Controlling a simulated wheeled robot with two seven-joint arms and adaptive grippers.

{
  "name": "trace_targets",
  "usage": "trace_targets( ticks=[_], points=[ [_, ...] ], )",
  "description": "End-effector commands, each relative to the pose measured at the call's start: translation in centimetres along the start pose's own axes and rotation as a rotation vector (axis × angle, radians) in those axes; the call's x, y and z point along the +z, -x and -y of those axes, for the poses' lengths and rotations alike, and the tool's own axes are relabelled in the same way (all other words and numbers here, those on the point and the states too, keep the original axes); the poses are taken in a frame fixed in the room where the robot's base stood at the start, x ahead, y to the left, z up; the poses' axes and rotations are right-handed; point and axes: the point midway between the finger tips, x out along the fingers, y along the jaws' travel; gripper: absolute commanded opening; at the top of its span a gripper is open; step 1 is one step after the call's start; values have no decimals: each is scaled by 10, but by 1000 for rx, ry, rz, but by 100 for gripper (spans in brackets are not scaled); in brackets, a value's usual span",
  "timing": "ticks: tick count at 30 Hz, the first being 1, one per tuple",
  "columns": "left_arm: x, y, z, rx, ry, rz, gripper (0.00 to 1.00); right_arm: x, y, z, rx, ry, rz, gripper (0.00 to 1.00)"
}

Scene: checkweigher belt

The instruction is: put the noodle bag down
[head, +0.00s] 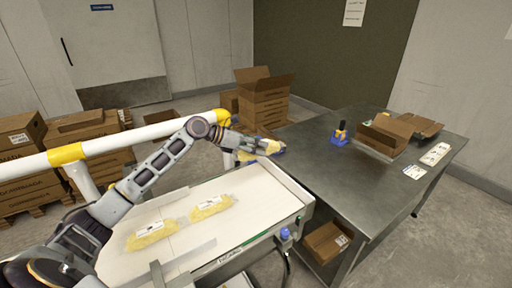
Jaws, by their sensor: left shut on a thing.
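My left gripper (262,148) is shut on a yellow noodle bag (270,146) above the far end of the belt, near the left corner of the steel table. The gripper covers part of this bag. Two more yellow noodle bags with white labels lie on the white checkweigher belt (255,194): one near the middle (211,208), one nearer to me (150,234). My right gripper is not in view.
The steel table (335,175) has a clear left half. A blue holder with a dark-handled tool (340,136), an open carton (385,135) and white cards (415,172) stand farther right. A white and yellow rail (150,132) runs behind the belt. Cartons (262,100) are stacked beyond.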

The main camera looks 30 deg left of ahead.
Motion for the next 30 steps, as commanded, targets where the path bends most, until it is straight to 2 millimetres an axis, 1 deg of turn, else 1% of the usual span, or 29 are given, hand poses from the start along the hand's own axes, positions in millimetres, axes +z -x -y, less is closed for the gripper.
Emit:
trace_targets(
  ticks=[5,8,11,18,21,25,30],
  points=[
    [0,0,0,0,-1,1,18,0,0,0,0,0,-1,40],
    [-3,-1,0,-4,-7,-1,18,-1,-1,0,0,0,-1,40],
    [-11,-5,-1,-12,-25,-8,18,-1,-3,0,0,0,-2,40],
    [-41,-16,-6,-46,-106,-30,18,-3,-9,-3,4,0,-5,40],
    [-51,-19,-7,-58,-137,-36,18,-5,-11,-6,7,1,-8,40],
    [-57,-21,-7,-67,-160,-40,18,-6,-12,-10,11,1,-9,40],
    [-58,-21,-7,-69,-163,-40,18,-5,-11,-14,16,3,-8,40]
  ],
)
